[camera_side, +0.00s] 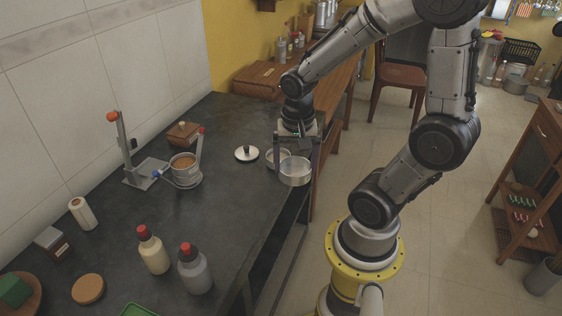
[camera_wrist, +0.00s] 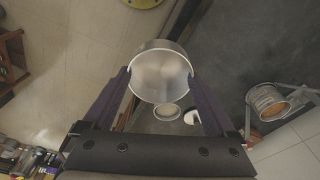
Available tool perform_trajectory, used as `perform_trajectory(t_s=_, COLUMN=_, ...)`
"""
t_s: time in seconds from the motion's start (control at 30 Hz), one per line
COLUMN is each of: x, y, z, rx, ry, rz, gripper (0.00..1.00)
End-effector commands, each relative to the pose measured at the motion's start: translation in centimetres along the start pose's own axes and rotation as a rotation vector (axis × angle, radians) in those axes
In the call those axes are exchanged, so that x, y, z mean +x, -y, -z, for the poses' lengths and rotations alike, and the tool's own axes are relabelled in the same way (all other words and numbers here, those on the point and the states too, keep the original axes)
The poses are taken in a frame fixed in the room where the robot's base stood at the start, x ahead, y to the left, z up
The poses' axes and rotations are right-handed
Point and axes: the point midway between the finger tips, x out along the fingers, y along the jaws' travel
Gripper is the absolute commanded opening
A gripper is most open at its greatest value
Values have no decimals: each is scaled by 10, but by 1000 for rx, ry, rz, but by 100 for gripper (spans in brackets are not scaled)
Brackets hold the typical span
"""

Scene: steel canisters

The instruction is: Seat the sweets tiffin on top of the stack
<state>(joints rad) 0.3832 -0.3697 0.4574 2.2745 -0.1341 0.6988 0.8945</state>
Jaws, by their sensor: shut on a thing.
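My gripper (camera_side: 295,166) is shut on a round steel tiffin (camera_side: 295,176), one finger on each side. The tiffin looks upright and is held at the right edge of the dark counter; it also shows between the fingers in the wrist view (camera_wrist: 160,80). No label shows that it is the sweets one. The stack (camera_side: 184,178) stands apart on the counter to the left, in a carrier with a red-tipped upright arm. Its top is open with orange-brown food inside; it also shows at the right of the wrist view (camera_wrist: 268,103).
Another round steel vessel (camera_side: 271,154) sits on the counter behind the held tiffin, partly hidden. A post stand (camera_side: 123,150) rises left of the stack. Two red-capped bottles (camera_side: 153,253) (camera_side: 194,272) stand at the front.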

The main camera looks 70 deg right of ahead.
Motion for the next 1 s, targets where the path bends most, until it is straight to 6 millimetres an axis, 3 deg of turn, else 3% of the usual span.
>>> perform_trajectory(t_s=0.23, x=-11, y=-15, z=-16, rx=15, ry=-1, rz=-1, gripper=35)
perform_trajectory(t_s=0.37, x=-26, y=-4, z=-3, rx=44, ry=-3, rz=-3, gripper=35)
perform_trajectory(t_s=0.47, x=-42, y=15, z=17, rx=66, ry=-2, rz=-6, gripper=35)
perform_trajectory(t_s=0.7, x=-76, y=85, z=73, rx=93, ry=1, rz=-11, gripper=35)
perform_trajectory(t_s=1.0, x=-85, y=182, z=124, rx=92, ry=2, rz=-13, gripper=35)
